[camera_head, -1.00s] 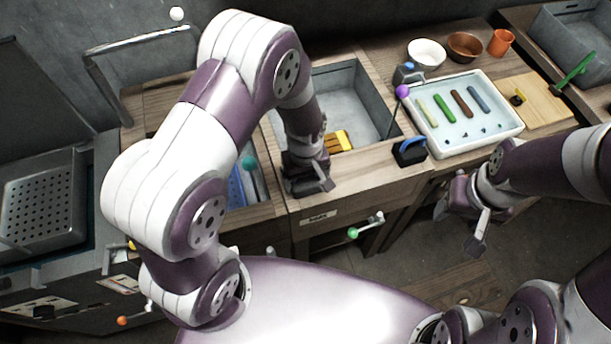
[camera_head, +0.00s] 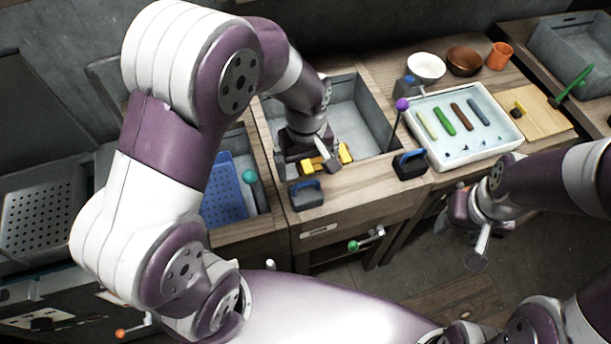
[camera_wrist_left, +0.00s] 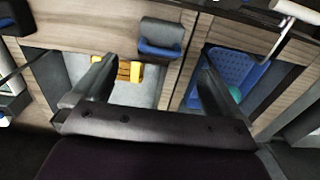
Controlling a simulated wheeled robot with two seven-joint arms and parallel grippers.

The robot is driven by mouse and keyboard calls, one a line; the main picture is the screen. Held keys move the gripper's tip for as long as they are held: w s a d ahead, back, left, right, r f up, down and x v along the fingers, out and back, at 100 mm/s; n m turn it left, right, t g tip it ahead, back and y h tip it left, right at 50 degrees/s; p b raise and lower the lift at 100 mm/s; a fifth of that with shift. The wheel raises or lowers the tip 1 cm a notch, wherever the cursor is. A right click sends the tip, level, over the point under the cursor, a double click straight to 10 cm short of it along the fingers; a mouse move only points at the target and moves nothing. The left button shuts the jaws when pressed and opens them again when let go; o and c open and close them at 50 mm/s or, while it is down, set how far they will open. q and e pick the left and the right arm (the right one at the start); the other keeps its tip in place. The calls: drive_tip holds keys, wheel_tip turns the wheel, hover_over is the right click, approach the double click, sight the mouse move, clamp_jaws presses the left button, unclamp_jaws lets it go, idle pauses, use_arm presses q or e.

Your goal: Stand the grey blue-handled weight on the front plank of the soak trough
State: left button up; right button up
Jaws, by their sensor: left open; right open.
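A grey weight with a blue handle (camera_head: 307,195) stands upright on the front plank (camera_head: 345,190) of the soak trough (camera_head: 372,118), near the plank's left end. It also shows in the left wrist view (camera_wrist_left: 162,38), clear of the fingers. My left gripper (camera_head: 325,158) is open and empty above the trough, behind the weight; its fingers show in the left wrist view (camera_wrist_left: 152,92). A second dark blue-handled weight (camera_head: 410,164) stands at the right end of the plank. My right gripper (camera_head: 470,230) is open and empty, in front of the counter at right.
A yellow object (camera_head: 345,153) lies in the trough below my left gripper. A blue perforated tray (camera_head: 222,190) lies in the compartment to the left. A white basin (camera_head: 475,150) with coloured bars stands right. A purple-knobbed rod (camera_head: 401,106) rises beside the trough.

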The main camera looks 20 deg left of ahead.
use_arm(q)
drive_tip(key=s+a+r+m+t, duration=0.1)
drive_tip(key=s+a+r+m, duration=0.2)
drive_tip(key=s+a+m, duration=0.3)
drive_tip(key=shift+s+r+m, duration=0.2)
drive_tip(key=shift+s+m, duration=0.3)
drive_tip(key=shift+s, duration=0.3)
